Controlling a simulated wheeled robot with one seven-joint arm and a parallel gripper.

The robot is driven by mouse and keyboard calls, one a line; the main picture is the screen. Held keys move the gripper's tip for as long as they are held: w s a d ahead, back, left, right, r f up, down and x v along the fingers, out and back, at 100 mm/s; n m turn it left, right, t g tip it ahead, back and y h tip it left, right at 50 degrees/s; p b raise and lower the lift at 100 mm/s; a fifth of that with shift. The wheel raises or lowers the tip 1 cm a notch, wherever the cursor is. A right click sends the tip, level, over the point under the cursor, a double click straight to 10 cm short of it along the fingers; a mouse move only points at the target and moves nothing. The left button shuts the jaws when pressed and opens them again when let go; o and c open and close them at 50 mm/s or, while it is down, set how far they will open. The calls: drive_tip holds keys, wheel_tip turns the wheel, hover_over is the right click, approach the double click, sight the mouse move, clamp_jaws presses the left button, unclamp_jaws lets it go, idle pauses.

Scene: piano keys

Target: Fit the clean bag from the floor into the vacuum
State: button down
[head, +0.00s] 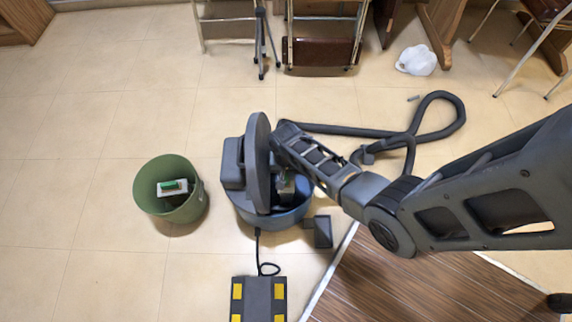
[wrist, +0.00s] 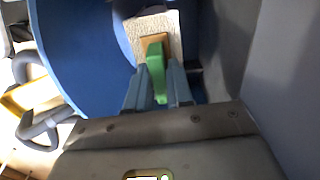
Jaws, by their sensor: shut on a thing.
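The vacuum (head: 232,172) is a blue-grey round canister on the floor, with its disc-shaped lid (head: 258,150) standing upright. My arm reaches in from the right, and my gripper is down at the open canister, largely hidden in the head view. In the wrist view, my gripper (wrist: 158,92) is shut on the green tab of a bag (wrist: 143,27). The bag is pale and speckled, with a tan collar. It is at the blue interior of the canister; whether it touches the inside or is seated, I cannot tell.
A green bin (head: 160,207) left of the vacuum holds a white block with a green tab (head: 172,186). A dark pedal-like board (head: 258,300) with yellow patches lies in front. A hose (head: 440,97) curls behind right. A white crumpled bag (head: 416,60) lies near furniture.

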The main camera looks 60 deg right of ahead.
drive_tip(key=c, duration=0.5)
unclamp_jaws()
drive_tip(key=shift+r, duration=0.15)
wheel_tip(320, 180, up, 7)
drive_tip(key=p, duration=0.7)
idle(0.8)
